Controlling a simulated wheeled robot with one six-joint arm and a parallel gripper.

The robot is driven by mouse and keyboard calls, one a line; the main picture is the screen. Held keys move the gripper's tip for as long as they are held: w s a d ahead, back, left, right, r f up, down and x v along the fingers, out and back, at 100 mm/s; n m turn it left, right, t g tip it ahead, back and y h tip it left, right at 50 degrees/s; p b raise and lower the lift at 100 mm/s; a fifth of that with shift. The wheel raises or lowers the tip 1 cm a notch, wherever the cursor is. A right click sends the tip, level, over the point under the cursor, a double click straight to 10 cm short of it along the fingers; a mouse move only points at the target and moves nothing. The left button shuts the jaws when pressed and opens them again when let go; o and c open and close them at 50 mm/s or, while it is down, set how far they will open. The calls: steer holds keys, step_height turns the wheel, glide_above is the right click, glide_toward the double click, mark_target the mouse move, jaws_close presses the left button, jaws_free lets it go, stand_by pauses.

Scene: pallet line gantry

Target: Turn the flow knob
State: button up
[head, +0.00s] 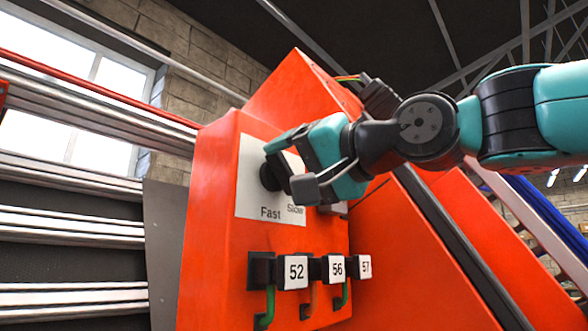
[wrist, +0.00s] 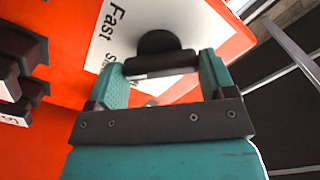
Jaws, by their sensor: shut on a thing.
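The flow knob is a black round knob (head: 268,178) with a raised bar grip, on a white plate (head: 256,205) lettered "Fast" and "Slow" on the orange panel. My gripper (head: 284,168) reaches it from the right in the head view and hides part of the knob and plate. In the wrist view, the knob's black bar (wrist: 160,64) lies between the two teal fingers of my gripper (wrist: 163,72), with a finger at each end of the bar. The gripper is shut on the knob.
Below the plate, black connectors with white tags 52 (head: 296,272), 56 (head: 337,268) and 57 (head: 365,267) stick out of the orange panel (head: 212,200), with green and orange cables hanging under them. Metal rails (head: 75,220) run along the left.

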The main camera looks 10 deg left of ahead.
steer(key=o, duration=0.9)
steer(key=shift+d, duration=0.1)
steer(key=shift+s+d+f+b, duration=0.1)
steer(key=shift+s+d+b, duration=0.05)
steer(key=shift+d+b, duration=0.15)
steer(key=shift+b+v, duration=2.65)
steer(key=shift+v, duration=5.65)
steer(key=shift+s, duration=0.1)
